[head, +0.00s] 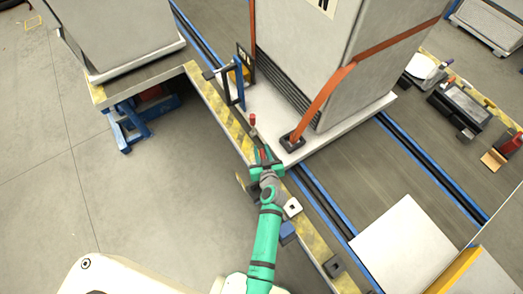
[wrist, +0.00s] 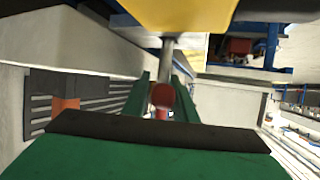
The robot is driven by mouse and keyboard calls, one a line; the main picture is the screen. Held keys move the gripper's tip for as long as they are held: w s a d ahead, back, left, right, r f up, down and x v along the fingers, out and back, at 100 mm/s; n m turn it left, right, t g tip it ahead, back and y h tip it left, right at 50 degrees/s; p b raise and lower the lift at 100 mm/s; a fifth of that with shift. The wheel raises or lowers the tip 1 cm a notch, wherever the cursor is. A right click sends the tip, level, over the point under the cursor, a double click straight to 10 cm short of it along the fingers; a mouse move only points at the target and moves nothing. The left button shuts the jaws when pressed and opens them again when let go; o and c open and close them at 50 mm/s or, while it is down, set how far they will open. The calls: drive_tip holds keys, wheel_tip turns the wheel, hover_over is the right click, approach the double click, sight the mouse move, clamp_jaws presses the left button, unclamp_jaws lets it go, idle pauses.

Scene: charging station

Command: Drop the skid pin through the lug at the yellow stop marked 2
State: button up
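The skid pin (head: 252,128), grey with a red knob, stands upright by the striped rail, just beyond my gripper (head: 265,158). In the wrist view its red knob (wrist: 163,96) shows between the green fingers (wrist: 163,92), its grey shaft running toward a yellow surface. The fingers look open, with gaps beside the knob; I see no firm contact. A small red patch shows between the fingers in the head view; what it is stays unclear. I cannot make out the lug.
A tall grey cabinet (head: 305,50) with an orange strap (head: 325,95) stands on a pale skid (head: 375,108) right of the rail. Another cabinet (head: 115,30) rests on a blue-legged platform at left. Open floor (head: 130,195) lies left of the rail.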

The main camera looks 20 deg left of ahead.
drive_tip(key=shift+s+r, duration=0.1)
drive_tip(key=shift+r, duration=0.1)
drive_tip(key=v, duration=1.2)
drive_tip(key=shift+d+f, duration=0.1)
drive_tip(key=shift+f, duration=0.05)
drive_tip(key=s+d+r+m+t+h, duration=0.1)
drive_tip(key=s+d+r+m+h, duration=0.15)
drive_tip(key=s+d, duration=0.4)
drive_tip(key=s+d+r+m+t+h, duration=0.1)
drive_tip(key=s+d+r+m+h, duration=0.2)
drive_tip(key=s, duration=0.7)
drive_tip(key=s+d+r+t+h, duration=0.1)
drive_tip(key=s+d+r, duration=0.1)
drive_tip(key=s+r, duration=0.8)
drive_tip(key=shift+s+r+t, duration=0.3)
drive_tip(key=shift+s+r, duration=0.05)
drive_tip(key=shift+r, duration=0.95)
drive_tip(key=shift+d+m, duration=0.1)
drive_tip(key=shift+m, duration=0.15)
